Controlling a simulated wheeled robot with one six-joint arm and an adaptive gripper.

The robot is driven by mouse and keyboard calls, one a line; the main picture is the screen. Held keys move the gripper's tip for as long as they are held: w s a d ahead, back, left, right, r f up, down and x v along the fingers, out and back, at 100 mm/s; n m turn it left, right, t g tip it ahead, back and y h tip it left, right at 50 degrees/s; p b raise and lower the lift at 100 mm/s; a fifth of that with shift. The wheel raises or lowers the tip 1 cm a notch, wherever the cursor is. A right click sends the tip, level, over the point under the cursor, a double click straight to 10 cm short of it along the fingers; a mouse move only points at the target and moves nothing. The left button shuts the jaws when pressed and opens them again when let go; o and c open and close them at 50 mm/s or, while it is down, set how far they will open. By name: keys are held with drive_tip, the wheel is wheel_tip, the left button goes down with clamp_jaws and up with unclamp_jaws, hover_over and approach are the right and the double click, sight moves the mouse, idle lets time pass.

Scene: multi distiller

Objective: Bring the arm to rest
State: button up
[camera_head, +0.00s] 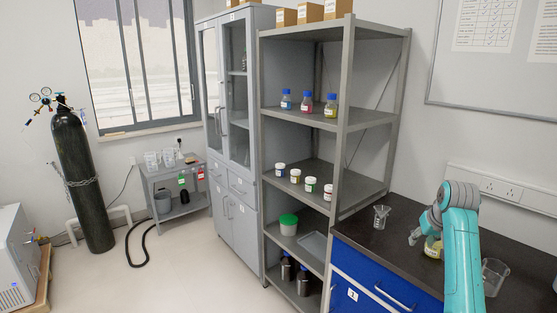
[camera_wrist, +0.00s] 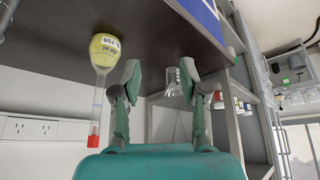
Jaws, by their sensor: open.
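My arm, teal, stands over the dark bench (camera_head: 363,238) at the right of the head view. My gripper (camera_wrist: 160,80) shows in the wrist view with its two fingers spread apart and nothing held between them. In the head view the gripper (camera_head: 414,237) is small and partly hidden by the arm. A flask (camera_wrist: 104,48) with yellow content, a long neck and a red cap is beside the left finger in the wrist view, apart from it. It also shows in the head view (camera_head: 433,248), partly covered by the arm.
A clear glass vessel (camera_head: 381,218) stands on the bench left of the gripper, and a glass beaker (camera_head: 495,276) stands right of the arm. A grey shelf rack (camera_head: 335,122) with bottles and jars adjoins the bench. Open floor (camera_head: 180,265) lies to the left.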

drive_tip(key=s+a+f+t, duration=0.1)
drive_tip(key=s+a+f, duration=0.2)
drive_tip(key=f, duration=0.5)
drive_tip(key=s+a+f, duration=0.3)
drive_tip(key=f, duration=0.4)
drive_tip(key=s+a+f+t, duration=0.1)
drive_tip(key=s+a+f, duration=0.15)
drive_tip(key=f, duration=0.55)
drive_tip(key=s+a+f+t, duration=0.1)
drive_tip(key=s+a+f, duration=0.35)
drive_tip(key=s, duration=0.45)
drive_tip(key=s+a+f+t, duration=0.1)
drive_tip(key=s+a+f, duration=0.2)
drive_tip(key=s+f, duration=0.45)
drive_tip(key=s+a+r+t, duration=0.1)
drive_tip(key=s+a+r, duration=0.15)
drive_tip(key=s, duration=0.95)
drive_tip(key=s+a+r+t, duration=0.2)
drive_tip(key=s+a, duration=0.1)
drive_tip(key=s, duration=0.9)
drive_tip(key=s+a+r+n+t, duration=0.1)
drive_tip(key=s+a+r+t, duration=0.1)
drive_tip(key=s+r, duration=1.4)
drive_tip(key=shift+a+y, duration=0.25)
drive_tip(key=shift+y, duration=0.05)
drive_tip(key=shift+r, duration=0.1)
